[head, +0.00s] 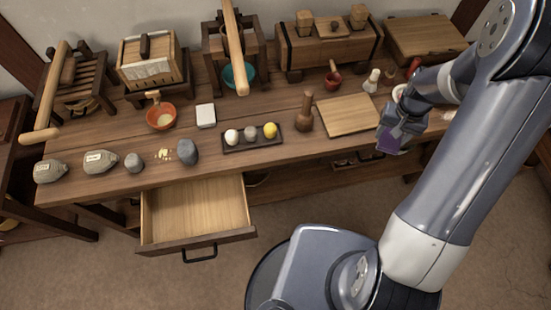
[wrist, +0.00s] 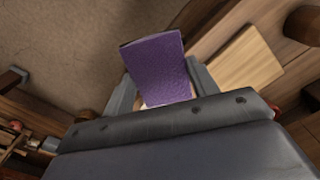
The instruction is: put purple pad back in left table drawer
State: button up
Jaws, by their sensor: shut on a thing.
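The purple pad (wrist: 158,70) is held between the fingers of my gripper (wrist: 160,95) in the wrist view. In the head view the purple pad (head: 390,141) shows at my gripper (head: 392,138), just off the front edge of the table at the right. The left table drawer (head: 197,212) is pulled open at the front of the table, left of my gripper. Its pale wooden floor looks bare. My gripper and the pad are well to the right of the drawer and apart from it.
The wooden table (head: 290,160) holds a dark tray (head: 252,146) with three round items, an orange bowl (head: 161,117), a wooden pestle (head: 305,112) and a pale board (head: 346,114). Several stones and bags line the front left edge. The floor before the drawer is clear.

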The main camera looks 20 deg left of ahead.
aim_at(208, 216)
jog(key=k+j+u, duration=0.3)
jog(key=k+j, duration=0.5)
jog(key=j+u, duration=0.1)
jog(key=j, duration=0.5)
jog(key=i+j, duration=0.15)
jog(key=j, duration=0.45)
jog(key=k+u, duration=0.05)
